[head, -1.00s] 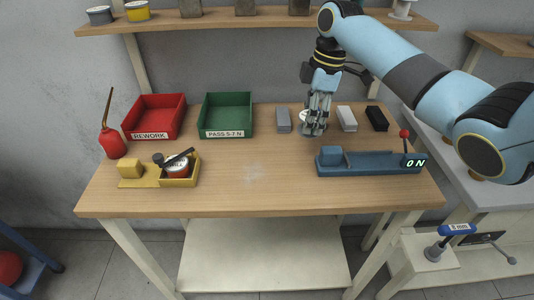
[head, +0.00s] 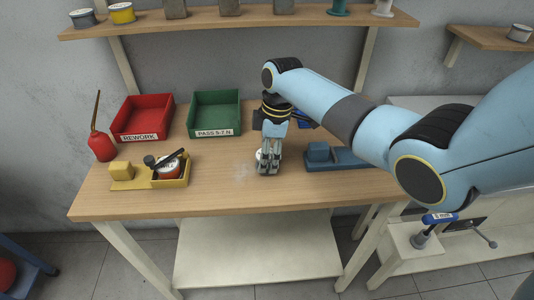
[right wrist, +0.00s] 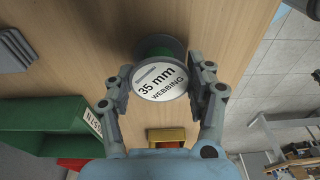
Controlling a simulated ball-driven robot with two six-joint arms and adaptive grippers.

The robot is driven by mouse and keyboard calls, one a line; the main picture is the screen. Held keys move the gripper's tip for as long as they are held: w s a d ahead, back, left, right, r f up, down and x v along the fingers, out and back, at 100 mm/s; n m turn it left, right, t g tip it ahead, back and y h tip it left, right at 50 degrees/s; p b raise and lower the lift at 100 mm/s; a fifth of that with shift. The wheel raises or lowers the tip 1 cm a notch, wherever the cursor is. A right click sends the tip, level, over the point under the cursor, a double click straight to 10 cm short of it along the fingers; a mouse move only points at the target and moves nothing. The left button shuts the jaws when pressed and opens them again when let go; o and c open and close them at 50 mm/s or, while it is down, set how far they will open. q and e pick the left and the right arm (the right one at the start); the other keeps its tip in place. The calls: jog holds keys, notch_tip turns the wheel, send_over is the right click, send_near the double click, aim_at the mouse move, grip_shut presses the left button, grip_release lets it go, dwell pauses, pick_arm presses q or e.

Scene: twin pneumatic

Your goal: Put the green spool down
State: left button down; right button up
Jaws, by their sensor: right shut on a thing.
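The green spool (right wrist: 158,80) has a pale end face marked "35 mm WEBBING" and a green core in the right wrist view. My right gripper (right wrist: 162,88) is shut on it, with one finger on each side of the end face. In the head view my right gripper (head: 268,170) points down over the middle of the wooden table (head: 225,200). There the spool is mostly hidden behind the fingers, with a pale bit showing. I cannot tell whether the spool touches the table. My left gripper is not in view.
A blue fixture (head: 342,158) stands close to the right of the gripper. A green PASS tray (head: 213,132) and a red REWORK tray (head: 140,138) are at the back left. A yellow holder (head: 172,184) with a small tin stands front left. The table's front middle is clear.

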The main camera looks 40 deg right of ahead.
jog(key=o, duration=0.8)
jog(key=shift+f, duration=0.15)
jog(key=o, duration=0.5)
jog(key=shift+c, duration=0.2)
jog(key=shift+r, duration=0.2)
notch_tip(320, 180, up, 12)
jog(key=d, duration=0.1)
jog(key=shift+s+d, duration=0.35)
jog(key=shift+f, duration=0.1)
